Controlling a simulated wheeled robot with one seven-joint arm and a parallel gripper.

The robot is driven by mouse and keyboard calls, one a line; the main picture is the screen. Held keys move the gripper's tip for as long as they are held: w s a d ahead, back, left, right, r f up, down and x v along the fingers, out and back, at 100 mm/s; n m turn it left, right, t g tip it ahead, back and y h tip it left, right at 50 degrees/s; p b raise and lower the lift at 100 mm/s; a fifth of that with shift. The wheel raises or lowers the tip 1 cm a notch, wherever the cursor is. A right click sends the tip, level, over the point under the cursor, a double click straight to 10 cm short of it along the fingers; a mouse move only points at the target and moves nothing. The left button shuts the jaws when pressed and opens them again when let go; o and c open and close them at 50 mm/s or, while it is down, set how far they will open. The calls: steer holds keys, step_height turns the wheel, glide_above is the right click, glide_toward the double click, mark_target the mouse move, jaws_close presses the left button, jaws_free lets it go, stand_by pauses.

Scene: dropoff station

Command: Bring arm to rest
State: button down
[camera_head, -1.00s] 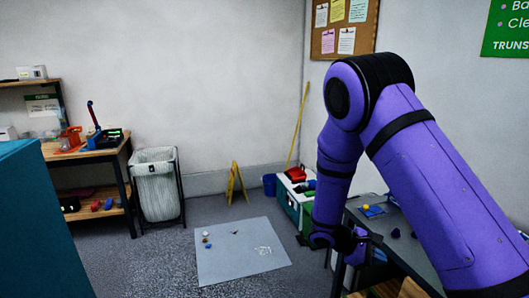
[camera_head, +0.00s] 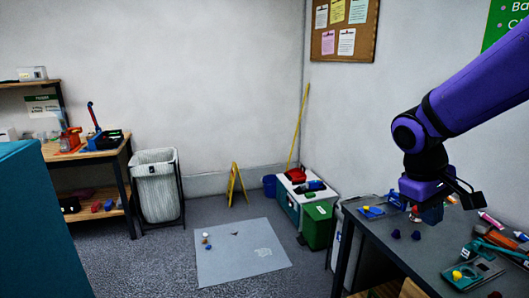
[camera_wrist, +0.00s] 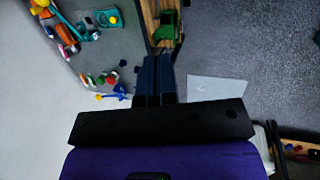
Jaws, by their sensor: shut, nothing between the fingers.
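My arm is purple with black joints and reaches in from the right in the head view. My gripper (camera_head: 470,197) hangs above the dark table (camera_head: 367,242) at the right. In the wrist view the dark fingers of my gripper (camera_wrist: 155,62) lie side by side, shut and empty. Nothing touches the gripper as far as I can see.
The table holds small blue pieces (camera_head: 395,234), a teal device (camera_head: 468,277) and several tools. A green bin (camera_head: 319,225), a white-lidded cooler (camera_head: 288,205) and a yellow floor sign (camera_head: 236,184) stand behind. A grey mat (camera_head: 222,266) lies on open floor.

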steer(key=s+a+r+m+t+y, duration=0.1)
steer(key=s+r+t+y, duration=0.1)
steer(key=s+r, duration=0.2)
steer(key=s+a+r+m+t+y, duration=0.1)
steer(key=s+r, duration=0.4)
steer(key=s, duration=0.5)
steer(key=shift+r+m+t+y, duration=0.35)
steer(key=shift+m+t, duration=0.45)
steer(key=shift+t, duration=0.5)
steer(key=shift+f, duration=0.1)
